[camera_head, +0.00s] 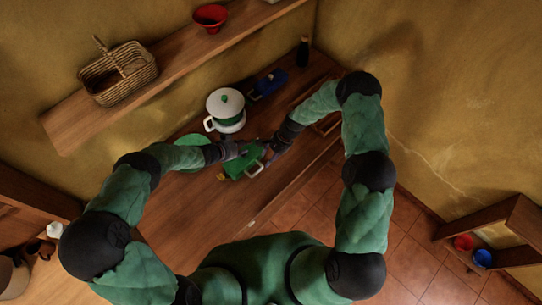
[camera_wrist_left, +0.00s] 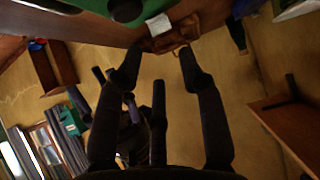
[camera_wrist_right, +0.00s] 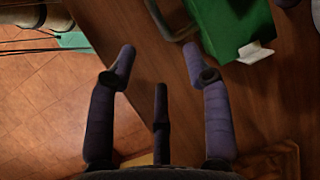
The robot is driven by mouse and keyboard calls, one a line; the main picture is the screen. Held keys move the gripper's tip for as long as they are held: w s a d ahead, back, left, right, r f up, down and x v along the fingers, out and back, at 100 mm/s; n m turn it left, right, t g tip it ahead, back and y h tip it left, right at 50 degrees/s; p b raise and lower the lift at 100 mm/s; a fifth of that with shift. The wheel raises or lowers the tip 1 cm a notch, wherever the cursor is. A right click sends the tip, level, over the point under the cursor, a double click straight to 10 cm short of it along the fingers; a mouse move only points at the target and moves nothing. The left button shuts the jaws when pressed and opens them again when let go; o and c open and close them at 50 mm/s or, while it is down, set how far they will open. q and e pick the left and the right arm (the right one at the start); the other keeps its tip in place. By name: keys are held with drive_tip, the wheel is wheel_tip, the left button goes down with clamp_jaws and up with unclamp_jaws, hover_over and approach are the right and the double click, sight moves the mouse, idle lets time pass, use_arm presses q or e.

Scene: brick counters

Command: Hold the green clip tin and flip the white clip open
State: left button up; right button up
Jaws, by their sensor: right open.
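The green clip tin (camera_head: 240,165) lies on the wooden counter, with a pale wire loop (camera_head: 256,170) at its right end. My left gripper (camera_head: 238,150) is at the tin's far side; in the left wrist view its fingers (camera_wrist_left: 159,55) are apart with nothing clearly between them. Green surface (camera_wrist_left: 95,6) and a white tab (camera_wrist_left: 158,25) show beyond them.
A white lidded pot (camera_head: 225,105) stands behind the tin, near a green plate (camera_head: 190,150). A blue item (camera_head: 270,83) and a dark bottle (camera_head: 303,52) are farther back. A basket (camera_head: 118,75) and red bowl (camera_head: 210,17) sit on the shelf. The front counter is clear.

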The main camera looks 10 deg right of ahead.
sight(261, 169)
drive_tip(key=x, duration=1)
drive_tip(key=shift+f, duration=0.1)
